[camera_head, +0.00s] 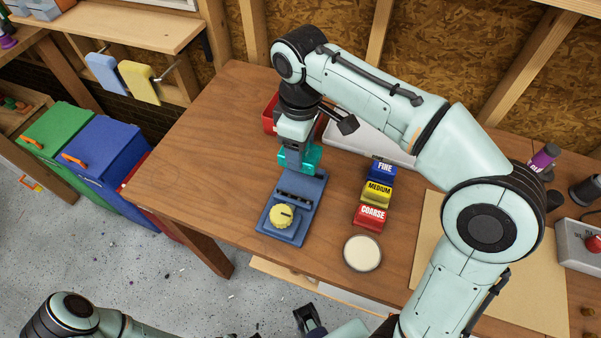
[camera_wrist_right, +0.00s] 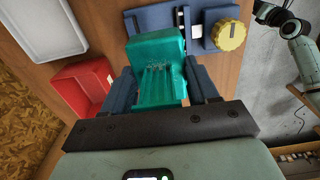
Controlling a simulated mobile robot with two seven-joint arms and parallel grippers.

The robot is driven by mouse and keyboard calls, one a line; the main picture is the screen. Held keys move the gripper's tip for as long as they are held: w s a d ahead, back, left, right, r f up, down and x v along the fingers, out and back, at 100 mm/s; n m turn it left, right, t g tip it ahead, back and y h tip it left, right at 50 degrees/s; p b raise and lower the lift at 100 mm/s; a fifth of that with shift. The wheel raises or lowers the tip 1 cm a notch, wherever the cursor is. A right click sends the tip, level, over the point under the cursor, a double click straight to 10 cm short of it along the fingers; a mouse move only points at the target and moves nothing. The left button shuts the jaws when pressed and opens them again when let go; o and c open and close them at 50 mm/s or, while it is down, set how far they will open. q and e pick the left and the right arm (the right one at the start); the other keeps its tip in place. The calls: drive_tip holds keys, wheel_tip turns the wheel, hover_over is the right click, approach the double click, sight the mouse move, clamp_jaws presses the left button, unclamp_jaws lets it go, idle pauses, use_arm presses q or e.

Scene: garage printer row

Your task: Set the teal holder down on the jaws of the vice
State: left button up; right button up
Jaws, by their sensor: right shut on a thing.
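The teal holder (camera_head: 313,159) is gripped between the dark fingers of my right gripper (camera_head: 297,158). In the right wrist view the holder (camera_wrist_right: 158,75) fills the space between both fingers (camera_wrist_right: 165,85). The blue vice (camera_head: 311,187) with a yellow knob (camera_head: 282,215) lies on the bench, just nearer than the holder. It also shows behind the holder in the right wrist view (camera_wrist_right: 204,33). The holder overlaps the vice's far end in the picture; I cannot tell whether they touch. My left gripper (camera_head: 308,318) is low at the bottom edge, away from the vice; its opening is unclear.
Right of the vice stand blue FINE (camera_head: 382,172), yellow MEDIUM (camera_head: 377,194) and red COARSE (camera_head: 370,217) blocks, with a round pale dish (camera_head: 362,253) in front. A red bin (camera_head: 269,117) and white tray (camera_head: 364,146) lie behind. The bench left of the vice is clear.

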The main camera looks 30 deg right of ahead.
wheel_tip(320, 180, down, 8)
drive_tip(key=shift+f+b, duration=0.1)
drive_tip(key=shift+b, duration=0.65)
drive_tip(key=shift+w, duration=0.1)
drive_tip(key=shift+f+b, duration=0.3)
drive_tip(key=shift+f, duration=0.25)
drive_tip(key=o, duration=1.1)
wheel_tip(320, 180, up, 13)
drive_tip(key=p, duration=0.3)
drive_tip(key=shift+r+p, duration=0.15)
drive_tip(key=shift+p, duration=0.15)
